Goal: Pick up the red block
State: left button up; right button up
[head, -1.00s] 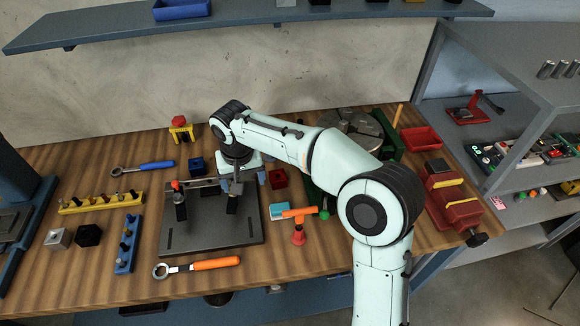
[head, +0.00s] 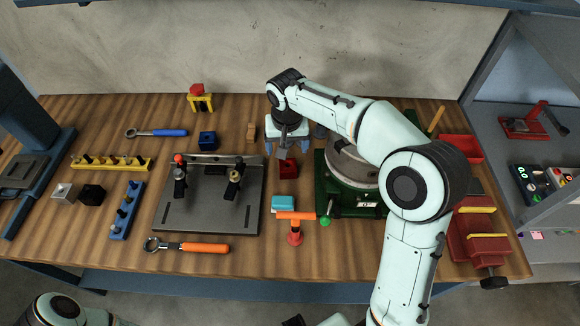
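The red block (head: 288,170) is a small dark red cube on the wooden bench, just right of the black plate. My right gripper (head: 287,148) points down behind and above it. Its two blue-tipped fingers are spread apart with nothing seen between them. The gripper's front edge comes close to the block's far side in the picture; I cannot tell the height gap. My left gripper is out of view; only a part of my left arm shows at the bottom left.
The black plate (head: 205,215) with two clamps lies left of the block. A green-based round vise (head: 345,190) stands close on the right. A cyan block (head: 283,203) and an orange-topped tool (head: 295,225) lie in front. A blue block (head: 208,140) sits behind the plate.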

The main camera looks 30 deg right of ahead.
send_over(288, 166)
jog(key=f, duration=0.4)
jog(key=shift+s+a+f, duration=0.1)
jog(key=shift+a+f, duration=0.1)
jog(key=shift+f, duration=0.15)
jog(key=shift+d+f, duration=0.1)
jog(key=shift+f, duration=2.55)
jog(key=c, duration=1.2)
